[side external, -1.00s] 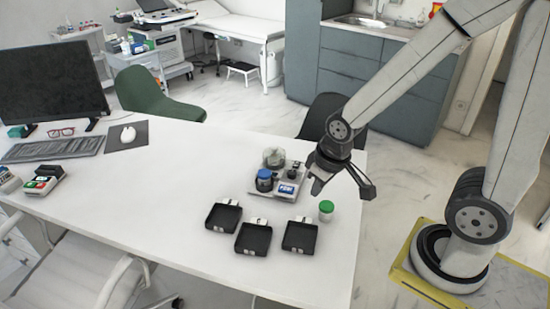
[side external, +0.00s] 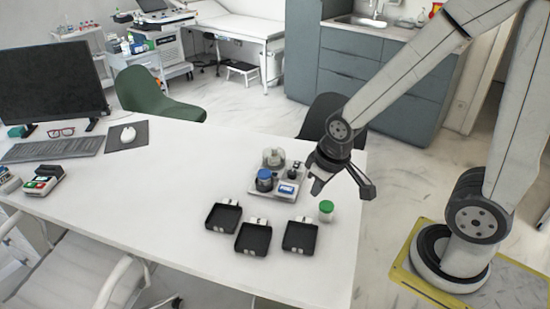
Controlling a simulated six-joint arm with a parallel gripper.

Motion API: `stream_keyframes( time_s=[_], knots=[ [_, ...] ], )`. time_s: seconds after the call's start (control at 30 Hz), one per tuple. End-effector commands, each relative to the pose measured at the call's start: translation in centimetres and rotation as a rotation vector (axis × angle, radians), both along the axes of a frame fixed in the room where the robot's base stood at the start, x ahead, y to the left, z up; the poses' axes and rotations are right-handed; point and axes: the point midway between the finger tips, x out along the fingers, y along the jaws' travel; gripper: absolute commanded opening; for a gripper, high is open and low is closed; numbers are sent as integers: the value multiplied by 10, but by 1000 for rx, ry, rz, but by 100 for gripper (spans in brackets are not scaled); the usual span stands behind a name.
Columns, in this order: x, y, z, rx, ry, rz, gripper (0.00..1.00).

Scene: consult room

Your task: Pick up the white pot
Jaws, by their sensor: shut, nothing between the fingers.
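Three small pots are on the white table. A pot with a pale body and green lid (side external: 326,211) stands upright on the table, right of the dark trays. A pot with a blue lid (side external: 265,180) and a pale, whitish pot (side external: 273,158) stand on a light holder (side external: 287,199). No pot is plainly all white, so I cannot tell for sure which is the white pot. My gripper (side external: 318,186) points down above the table's right part, right of the holder and above the green-lidded pot in the picture. It is shut and empty, apart from every pot.
Three black open trays (side external: 253,239) lie in front of the holder. A monitor (side external: 52,82), keyboard (side external: 52,148) and mouse (side external: 128,134) are at the left. Chairs stand around the white table (side external: 180,190). Its middle is clear.

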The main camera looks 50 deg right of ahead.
Motion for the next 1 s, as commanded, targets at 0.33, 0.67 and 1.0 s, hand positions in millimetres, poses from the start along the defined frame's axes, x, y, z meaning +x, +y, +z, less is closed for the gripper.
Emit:
stream_keyframes(
  time_s=[0.33,0.67,1.0],
  knots=[
    [0,0,0,0,0,0,22],
    [0,0,0,0,0,0,100],
    [5,-2,-2,20,19,-51,100]
  ],
)
